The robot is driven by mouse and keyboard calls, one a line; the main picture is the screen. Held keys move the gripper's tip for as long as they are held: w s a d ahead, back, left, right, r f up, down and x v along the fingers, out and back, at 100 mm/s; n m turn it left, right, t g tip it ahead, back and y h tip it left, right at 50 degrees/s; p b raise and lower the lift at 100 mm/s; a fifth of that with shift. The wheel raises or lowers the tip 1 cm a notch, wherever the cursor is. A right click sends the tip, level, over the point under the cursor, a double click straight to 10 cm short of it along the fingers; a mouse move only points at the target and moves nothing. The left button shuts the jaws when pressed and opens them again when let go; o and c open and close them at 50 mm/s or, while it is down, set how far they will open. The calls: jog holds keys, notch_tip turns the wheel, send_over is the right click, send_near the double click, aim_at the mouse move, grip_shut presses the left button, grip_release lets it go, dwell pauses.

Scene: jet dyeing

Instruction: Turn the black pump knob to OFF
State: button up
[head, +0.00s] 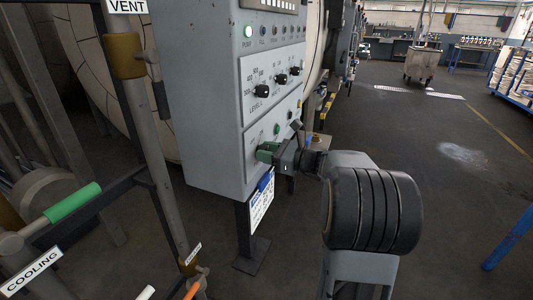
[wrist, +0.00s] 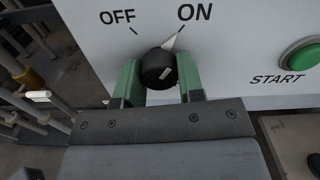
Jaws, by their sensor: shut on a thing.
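The black pump knob (wrist: 158,70) sits on the grey panel between the OFF label (wrist: 117,17) and the ON label (wrist: 195,12). Its white pointer (wrist: 171,42) is turned toward the ON mark. My gripper (wrist: 160,82) is shut on the knob, with one green finger on each side of it. In the head view my gripper (head: 266,153) reaches the lower part of the control box (head: 215,100), and the knob is hidden there behind the fingers and arm.
A green START button (wrist: 301,59) is right of the knob. Pipes with a green-sleeved handle (head: 73,202) stand at left. Open floor (head: 440,120) lies right.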

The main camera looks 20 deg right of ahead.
jog(key=n+b, duration=0.1)
jog(key=n, duration=0.1)
jog(key=n+b, duration=0.1)
jog(key=b, duration=0.1)
jog(key=shift+f+n, duration=0.2)
jog(key=shift+n, duration=0.2)
jog(key=n+b, duration=0.3)
jog(key=shift+w+d+n, duration=0.1)
jog(key=shift+n, duration=0.2)
jog(key=n+b, duration=0.4)
jog(key=shift+r, duration=0.1)
jog(key=shift+r+n+b, duration=0.15)
jog(key=shift+n+b, duration=0.65)
jog(key=shift+r+n, duration=0.1)
jog(key=shift+n, duration=0.2)
jog(key=o, duration=0.9)
jog(key=p+v, duration=0.3)
jog(key=v, duration=1.1)
